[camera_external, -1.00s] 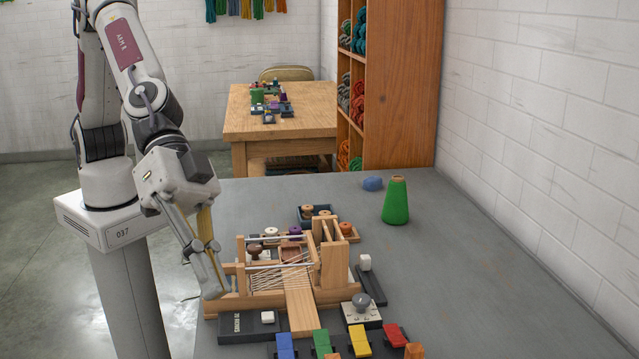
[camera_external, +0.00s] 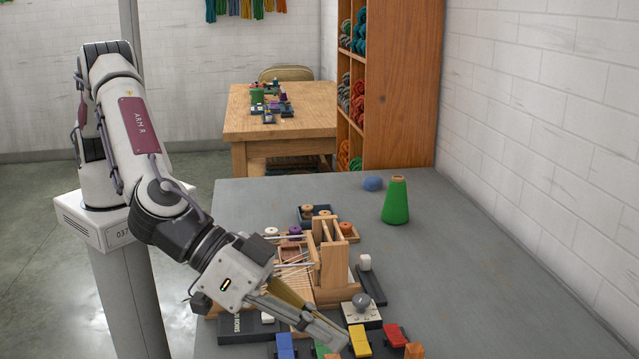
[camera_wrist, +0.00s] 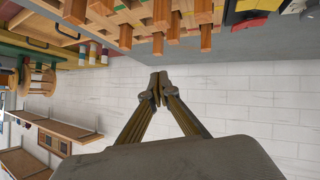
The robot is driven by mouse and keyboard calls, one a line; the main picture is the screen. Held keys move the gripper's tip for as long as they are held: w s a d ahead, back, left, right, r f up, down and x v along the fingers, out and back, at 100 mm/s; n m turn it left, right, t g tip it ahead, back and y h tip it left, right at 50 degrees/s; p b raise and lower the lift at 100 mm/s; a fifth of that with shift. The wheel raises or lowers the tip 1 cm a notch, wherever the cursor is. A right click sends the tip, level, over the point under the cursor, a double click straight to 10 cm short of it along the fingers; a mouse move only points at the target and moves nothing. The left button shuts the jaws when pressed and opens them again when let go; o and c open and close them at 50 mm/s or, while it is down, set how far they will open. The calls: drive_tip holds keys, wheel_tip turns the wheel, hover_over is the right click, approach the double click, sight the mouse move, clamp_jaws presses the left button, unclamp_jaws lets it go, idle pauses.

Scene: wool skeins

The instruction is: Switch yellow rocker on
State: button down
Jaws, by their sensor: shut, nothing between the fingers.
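The yellow rocker (camera_external: 360,340) stands in a row of coloured rockers at the front of the grey table in the external view. My gripper (camera_external: 340,338) is shut and empty, its tips just left of the yellow rocker and over the green rocker (camera_external: 323,349), which it partly hides. I cannot tell whether the tips touch either rocker. In the wrist view my gripper (camera_wrist: 159,88) shows with its fingertips together. A yellow piece (camera_wrist: 258,5) shows at the top right of the wrist view, possibly the yellow rocker.
A blue rocker (camera_external: 285,345) and a red rocker (camera_external: 396,335) stand in the same row. A grey knob (camera_external: 361,301) sits just behind. The wooden loom (camera_external: 330,260) is behind my gripper. A green cone (camera_external: 396,202) stands farther back; the table's right side is clear.

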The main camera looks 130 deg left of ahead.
drive_tip(key=a+g+y, duration=0.1)
drive_tip(key=s+a+f, duration=0.1)
drive_tip(key=a, duration=0.1)
drive_tip(key=s+a+n+g+y, duration=0.1)
drive_tip(key=shift+s+a+f+g+y, duration=0.1)
drive_tip(key=shift+a+f+g+y, duration=0.05)
drive_tip(key=shift+f+g+y, duration=0.2)
drive_tip(key=s+a+g+y, duration=0.1)
drive_tip(key=s+a+g, duration=0.2)
drive_tip(key=s, duration=0.3)
drive_tip(key=shift+s+a+m+g+y, duration=0.3)
drive_tip(key=shift+s+a+g+y, duration=0.1)
drive_tip(key=shift+a, duration=0.1)
approach(359, 318)
drive_tip(key=w+a, duration=0.3)
drive_tip(key=shift+a+f, duration=0.1)
drive_tip(key=shift+f, duration=0.05)
drive_tip(key=shift+s+a+f, duration=0.15)
drive_tip(key=shift+s+f, duration=0.1)
drive_tip(key=shift+f, duration=0.65)
drive_tip(key=shift+s+a+f, duration=0.15)
drive_tip(key=shift+a+f, duration=0.05)
drive_tip(key=shift+f, duration=0.7)
drive_tip(key=shift+a, duration=0.1)
